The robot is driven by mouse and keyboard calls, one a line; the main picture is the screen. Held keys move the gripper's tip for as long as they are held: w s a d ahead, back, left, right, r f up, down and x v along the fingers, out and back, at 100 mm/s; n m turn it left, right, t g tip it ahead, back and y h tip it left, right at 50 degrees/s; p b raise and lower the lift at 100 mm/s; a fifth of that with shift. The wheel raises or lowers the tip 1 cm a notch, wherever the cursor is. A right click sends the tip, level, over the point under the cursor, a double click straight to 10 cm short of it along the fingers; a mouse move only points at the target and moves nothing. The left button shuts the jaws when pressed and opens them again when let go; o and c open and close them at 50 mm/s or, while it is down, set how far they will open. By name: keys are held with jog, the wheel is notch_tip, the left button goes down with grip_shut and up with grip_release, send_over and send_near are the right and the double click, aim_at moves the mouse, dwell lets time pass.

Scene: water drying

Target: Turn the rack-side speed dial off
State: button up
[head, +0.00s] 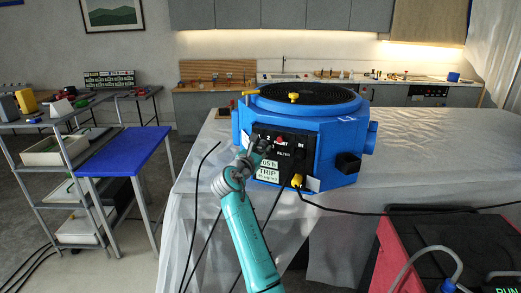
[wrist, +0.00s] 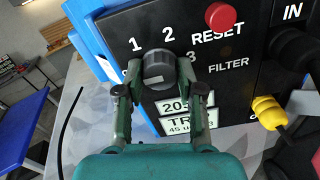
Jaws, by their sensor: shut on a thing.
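The speed dial (wrist: 157,66) is a dark round knob on the black control panel (wrist: 235,75) of a blue drying machine (head: 335,135). White marks 1, 2 and 3 run around its upper side, and part of another mark shows at its left. My gripper (wrist: 159,84) is shut on the dial, one finger on each side. In the head view my gripper (head: 260,148) is at the panel's upper left and largely hides the dial. A pale patch shows on the knob's lower face; which mark it points to I cannot tell.
A red RESET button (wrist: 220,16) sits right of the dial. A yellow plug (wrist: 268,111) with a black cable is at the panel's lower right. A blue-topped cart (head: 125,150) and a shelf rack (head: 70,165) stand left; a red unit (head: 440,235) is at front right.

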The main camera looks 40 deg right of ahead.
jog(key=shift+f, duration=0.15)
jog(key=o, duration=1.2)
jog(key=shift+c, duration=0.2)
jog(key=v, duration=1.2)
